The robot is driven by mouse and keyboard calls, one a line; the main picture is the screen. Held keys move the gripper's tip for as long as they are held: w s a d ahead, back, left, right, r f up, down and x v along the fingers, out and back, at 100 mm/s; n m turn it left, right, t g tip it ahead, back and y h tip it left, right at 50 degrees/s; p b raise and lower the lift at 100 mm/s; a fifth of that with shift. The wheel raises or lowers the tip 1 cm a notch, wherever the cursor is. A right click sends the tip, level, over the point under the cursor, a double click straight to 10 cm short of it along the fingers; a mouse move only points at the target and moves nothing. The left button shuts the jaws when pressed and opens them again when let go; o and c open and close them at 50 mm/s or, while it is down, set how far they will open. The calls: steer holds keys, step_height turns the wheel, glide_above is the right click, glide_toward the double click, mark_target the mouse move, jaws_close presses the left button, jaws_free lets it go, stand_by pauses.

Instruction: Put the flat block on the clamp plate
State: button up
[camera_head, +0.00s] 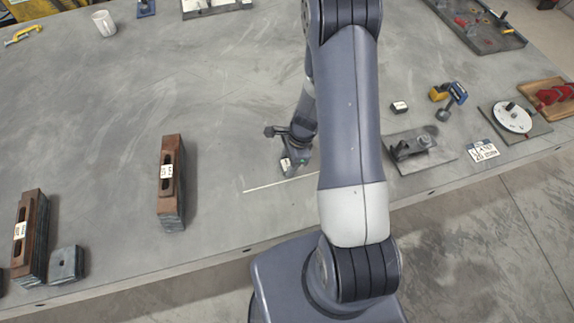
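My gripper (291,158) is low over the middle of the grey table, left of my arm link. A small dark piece with a pale label (288,168) shows at its fingertips. I cannot tell whether the fingers are shut on it. A grey metal plate with a dark clamp (432,151), likely the clamp plate, lies right of my arm. A small dark block with a white label (399,107) lies just behind that plate. I cannot tell which small piece is the flat block. My arm hides part of the table between the gripper and the plate.
Two tall brown slotted blocks (172,184) (30,236) and a square grey block (67,264) stand at left. A yellow-blue tool (450,97), a white disc (512,117) and a label card (482,150) lie at right. The table's middle left is clear.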

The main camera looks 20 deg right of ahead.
steer(key=c, duration=0.8)
steer(key=shift+r, duration=0.1)
